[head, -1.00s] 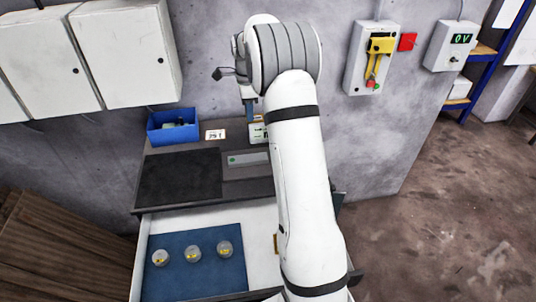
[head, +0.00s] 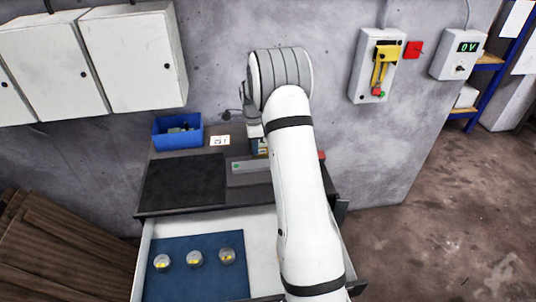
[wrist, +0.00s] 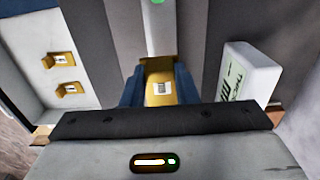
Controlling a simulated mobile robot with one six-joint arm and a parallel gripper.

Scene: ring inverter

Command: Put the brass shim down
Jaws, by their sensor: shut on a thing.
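My gripper (wrist: 158,78) shows in the wrist view with two blue fingers shut on the brass shim (wrist: 161,92), a yellow-gold piece with a small white printed label. The shim is over the dark bench top; I cannot tell whether it touches it. In the head view my arm covers most of the gripper and hides the shim. A grey bar with a green light (wrist: 156,18) lies just beyond the fingers, and also shows on the bench in the head view (head: 247,166). A white block with dark lettering (wrist: 246,75) stands close to the right of the fingers.
Two labelled brass pieces (wrist: 62,60) sit in a white area at the left in the wrist view. The open drawer holds a blue mat (head: 195,285) with three round clear containers (head: 195,259). A dark mat (head: 184,181) and blue bin (head: 178,131) are on the bench.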

